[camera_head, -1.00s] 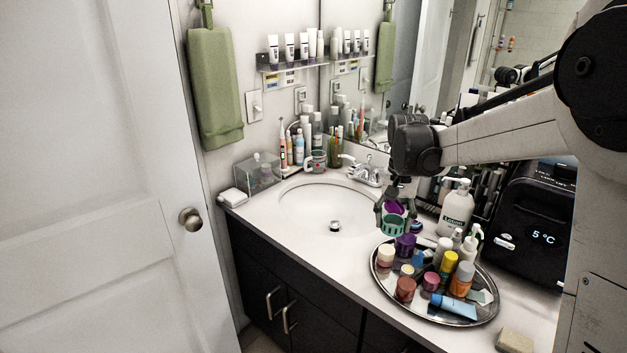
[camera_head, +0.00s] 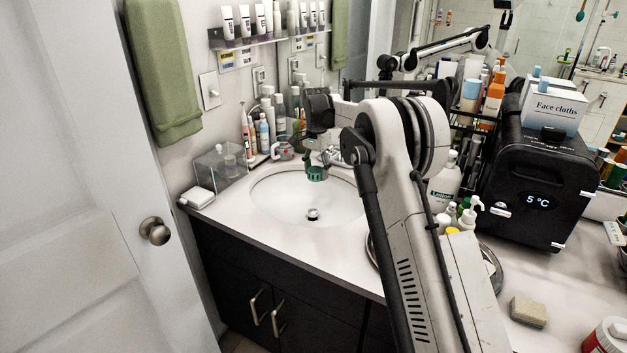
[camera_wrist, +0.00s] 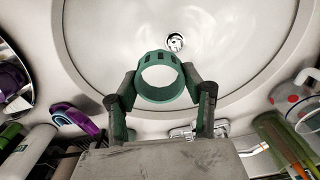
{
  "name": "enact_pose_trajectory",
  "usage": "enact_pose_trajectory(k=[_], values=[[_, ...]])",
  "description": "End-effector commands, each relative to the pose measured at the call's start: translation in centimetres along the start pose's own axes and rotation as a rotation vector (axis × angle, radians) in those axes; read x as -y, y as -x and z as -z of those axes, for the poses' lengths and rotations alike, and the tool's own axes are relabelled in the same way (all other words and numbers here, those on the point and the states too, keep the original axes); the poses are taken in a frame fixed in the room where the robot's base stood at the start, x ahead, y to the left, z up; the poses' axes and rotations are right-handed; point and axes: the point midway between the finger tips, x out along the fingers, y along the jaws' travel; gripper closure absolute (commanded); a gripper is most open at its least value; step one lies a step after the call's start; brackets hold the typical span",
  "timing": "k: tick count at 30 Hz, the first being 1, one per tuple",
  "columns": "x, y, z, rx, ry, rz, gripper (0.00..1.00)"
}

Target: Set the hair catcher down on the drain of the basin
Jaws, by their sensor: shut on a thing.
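The hair catcher is a green ring (camera_wrist: 160,98) with slots in its side. My gripper (camera_wrist: 160,82) is shut on it, with one finger at each side. In the head view the hair catcher (camera_head: 317,174) hangs above the back part of the white basin (camera_head: 275,200). The drain (camera_head: 313,214) lies in the basin, in front of and below the hair catcher. In the wrist view the drain (camera_wrist: 176,42) shows just beyond the ring, slightly to the right, and is uncovered.
The faucet (camera_wrist: 190,132) is close to my gripper at the back rim. A round tray (camera_head: 490,268) with bottles is at the right, partly hidden by my arm. The basin bowl is clear.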

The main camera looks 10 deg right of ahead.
Motion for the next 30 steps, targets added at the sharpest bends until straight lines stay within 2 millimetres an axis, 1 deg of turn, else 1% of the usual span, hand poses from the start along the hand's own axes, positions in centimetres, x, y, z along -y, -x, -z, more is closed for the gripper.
enact_pose_trajectory(k=[1,3,6,10,14,26,30], values=[[0.8,-1.2,0.8,0.000,-0.032,0.000,0.72],[1.7,-2.3,1.5,0.000,-0.075,0.000,0.72],[2.6,-3.5,2.3,0.000,-0.126,0.000,0.72],[3.3,-4.6,2.9,0.000,-0.168,0.000,0.72],[3.6,-4.9,3.1,0.000,-0.185,0.000,0.72],[3.6,-5.0,3.0,0.000,-0.183,0.000,0.72],[3.6,-5.5,3.0,0.000,-0.183,0.000,0.72]])
